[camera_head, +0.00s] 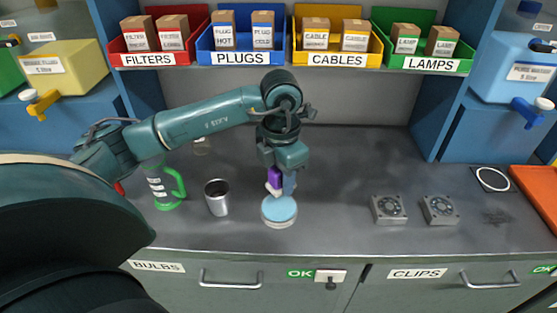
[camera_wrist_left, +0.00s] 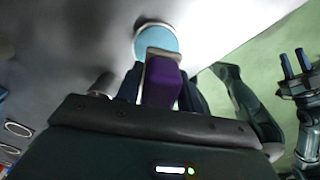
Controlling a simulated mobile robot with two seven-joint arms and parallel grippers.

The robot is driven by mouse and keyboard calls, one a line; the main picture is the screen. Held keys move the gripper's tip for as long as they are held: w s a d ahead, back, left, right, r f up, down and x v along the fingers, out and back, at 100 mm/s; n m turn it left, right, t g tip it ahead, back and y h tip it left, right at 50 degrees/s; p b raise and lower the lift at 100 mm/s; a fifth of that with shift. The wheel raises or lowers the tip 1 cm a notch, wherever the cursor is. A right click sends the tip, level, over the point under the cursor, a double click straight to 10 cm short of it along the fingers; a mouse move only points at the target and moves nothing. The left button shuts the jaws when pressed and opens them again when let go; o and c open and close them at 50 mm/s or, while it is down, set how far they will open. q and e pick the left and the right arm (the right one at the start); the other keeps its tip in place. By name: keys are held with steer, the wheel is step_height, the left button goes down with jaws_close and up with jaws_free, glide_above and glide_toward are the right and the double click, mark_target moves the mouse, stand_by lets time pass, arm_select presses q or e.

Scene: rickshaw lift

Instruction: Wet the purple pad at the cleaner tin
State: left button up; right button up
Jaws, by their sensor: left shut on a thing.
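The purple pad (camera_head: 275,176) is a small purple block with a pale end, held pointing down in my left gripper (camera_head: 281,184). In the left wrist view the purple pad (camera_wrist_left: 162,84) sits between the dark fingers. The cleaner tin (camera_head: 279,211) is a round, pale tin with a light blue top, standing on the grey counter right below the pad. Its blue top also shows in the left wrist view (camera_wrist_left: 157,38), just past the pad's pale end. I cannot tell whether they touch. My right gripper (camera_wrist_left: 295,64) shows at the right of the left wrist view, its two blue fingers apart and empty.
A metal cup (camera_head: 217,198) and a green-handled bottle (camera_head: 163,188) stand left of the tin. Two grey fan-like units (camera_head: 389,209) lie to the right, with a white ring (camera_head: 492,179) beyond. Labelled bins (camera_head: 240,58) line the shelf above.

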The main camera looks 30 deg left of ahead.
arm_select(q)
steer(key=shift+a+n, duration=0.25)
steer(key=shift+n, duration=0.55)
steer(key=shift+f, duration=0.35)
steer(key=b, duration=0.3)
glide_above(279, 207)
step_height(279, 207, down, 4)
steer(key=shift+f, duration=0.55)
arm_select(e)
steer(key=shift+a+f, duration=0.2)
steer(key=shift+f, duration=0.35)
arm_select(q)
steer(key=shift+f+b, duration=0.25)
steer(key=shift+b, duration=0.1)
arm_select(e)
steer(key=shift+w+a+f, duration=0.15)
steer(key=shift+w, duration=0.05)
arm_select(q)
steer(key=shift+f, duration=0.2)
arm_select(e)
steer(key=shift+f, duration=0.15)
arm_select(q)
steer(key=shift+f+b, duration=0.15)
steer(key=shift+b, duration=0.2)
arm_select(e)
steer(key=shift+s+f, duration=0.25)
steer(key=shift+s, duration=0.05)
